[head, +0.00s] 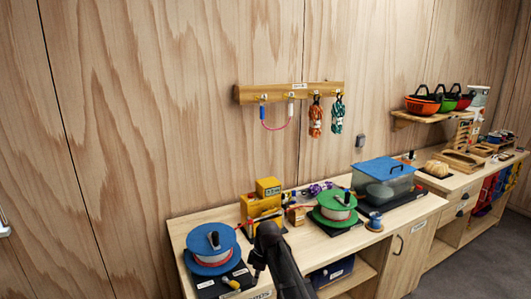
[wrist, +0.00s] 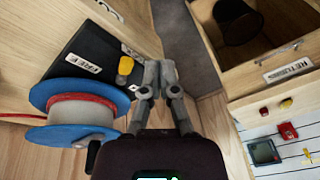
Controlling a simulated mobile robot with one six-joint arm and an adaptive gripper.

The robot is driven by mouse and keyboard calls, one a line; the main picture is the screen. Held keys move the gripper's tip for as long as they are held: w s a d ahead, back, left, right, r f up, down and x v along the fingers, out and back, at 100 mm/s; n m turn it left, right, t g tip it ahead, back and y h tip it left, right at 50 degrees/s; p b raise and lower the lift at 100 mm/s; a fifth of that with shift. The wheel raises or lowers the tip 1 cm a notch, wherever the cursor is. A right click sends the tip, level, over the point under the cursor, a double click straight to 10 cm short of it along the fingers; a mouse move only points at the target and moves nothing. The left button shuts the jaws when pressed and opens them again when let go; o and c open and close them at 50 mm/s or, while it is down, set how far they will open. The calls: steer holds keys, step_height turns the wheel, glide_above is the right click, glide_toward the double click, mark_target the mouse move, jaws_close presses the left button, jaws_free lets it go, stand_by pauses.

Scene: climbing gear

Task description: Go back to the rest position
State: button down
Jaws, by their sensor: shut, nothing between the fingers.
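My gripper (head: 260,262) shows in the head view at the front of the workbench, with my dark arm rising from the bottom edge. In the wrist view my gripper's fingertips (wrist: 158,68) are together with nothing between them. They are beside a black base (wrist: 92,50) with a yellow knob and a blue reel (wrist: 52,100) wound with white and red cord. In the head view the blue reel (head: 211,245) is left of my gripper. Whether my gripper touches anything is hard to tell.
A green reel (head: 335,207), a yellow device (head: 262,207) and a blue-lidded clear box (head: 384,180) stand on the workbench (head: 405,215). A wooden rack (head: 290,92) with hanging cords is on the wall. A wooden bin labelled RETURNS (wrist: 290,68) shows in the wrist view.

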steer(key=s+d+m+h, duration=0.1)
steer(key=s+d+m, duration=0.7)
steer(key=d, duration=0.2)
steer(key=s+d+m+t+h, duration=0.1)
steer(key=s+d+m, duration=0.6)
steer(key=d, duration=0.3)
steer(key=shift+s+d+f+m, duration=0.15)
steer(key=shift+s+f+m, duration=0.2)
steer(key=shift+m, duration=0.35)
steer(key=shift+r, duration=0.1)
steer(key=shift+c, duration=2.2)
jaws_free()
steer(key=w+a+r+n+p, duration=0.3)
steer(key=w+a+n, duration=0.2)
steer(key=w+a, duration=0.7)
steer(key=shift+w+a+n, duration=0.2)
steer(key=shift+w+n, duration=0.1)
steer(key=shift+w, duration=0.55)
steer(key=w+a+r+n+p, duration=0.1)
steer(key=w+a+n, duration=0.2)
steer(key=a, duration=0.5)
steer(key=w+a+r+n+p, duration=0.1)
steer(key=w+a+n, duration=0.1)
steer(key=w+a, duration=0.3)
steer(key=a, duration=0.3)
steer(key=shift+w+a+r+n, duration=0.15)
steer(key=shift+a+n, duration=0.05)
steer(key=shift+n, duration=0.2)
